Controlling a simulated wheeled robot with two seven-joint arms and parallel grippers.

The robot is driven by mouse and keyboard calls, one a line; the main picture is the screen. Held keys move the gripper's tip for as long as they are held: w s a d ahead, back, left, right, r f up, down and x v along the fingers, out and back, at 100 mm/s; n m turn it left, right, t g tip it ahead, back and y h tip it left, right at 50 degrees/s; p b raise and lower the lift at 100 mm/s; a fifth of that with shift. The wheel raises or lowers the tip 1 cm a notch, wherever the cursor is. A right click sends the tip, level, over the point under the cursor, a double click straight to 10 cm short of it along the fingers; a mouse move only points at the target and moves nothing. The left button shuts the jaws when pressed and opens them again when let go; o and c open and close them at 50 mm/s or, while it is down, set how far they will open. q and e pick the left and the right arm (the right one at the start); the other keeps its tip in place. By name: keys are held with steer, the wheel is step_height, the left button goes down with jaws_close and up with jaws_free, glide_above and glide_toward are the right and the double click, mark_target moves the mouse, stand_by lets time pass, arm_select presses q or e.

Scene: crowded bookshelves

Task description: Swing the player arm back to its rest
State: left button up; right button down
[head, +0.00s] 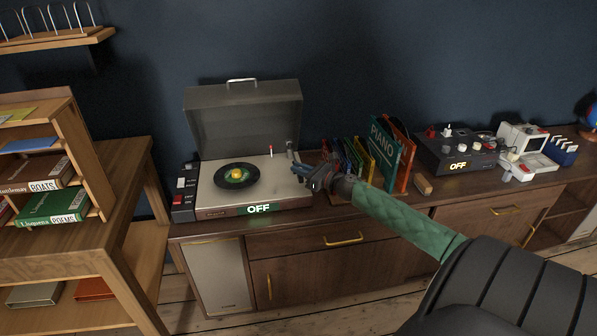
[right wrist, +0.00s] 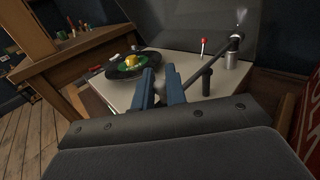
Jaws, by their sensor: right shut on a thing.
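The record player (head: 212,205) stands on the sideboard with its grey lid raised and a lit "OFF" sign on its front. A black record (head: 221,183) with a green label and yellow centre lies at its left; it also shows in the right wrist view (right wrist: 118,70). The dark player arm (right wrist: 208,63) runs from a metal pivot post (right wrist: 233,57) down to my right gripper (head: 299,170). In the right wrist view the blue fingers (right wrist: 161,88) are shut on its free end, to the right of the record. A short dark post (right wrist: 206,82) stands nearby. My left gripper is out of view.
A red-tipped lever (head: 270,149) stands at the deck's back. Upright record sleeves, among them a teal "PIANO" one (head: 383,154), stand close right of the player. A black box marked "OFF" (head: 457,153) is further right. A wooden shelf (head: 75,152) stands left.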

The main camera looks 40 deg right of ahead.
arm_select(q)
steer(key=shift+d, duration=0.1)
arm_select(e)
steer(key=shift+d, duration=0.1)
steer(key=c, duration=1.5)
jaws_free()
steer(key=shift+s+d, duration=0.1)
steer(key=shift+d, duration=0.05)
steer(key=shift+s, duration=0.1)
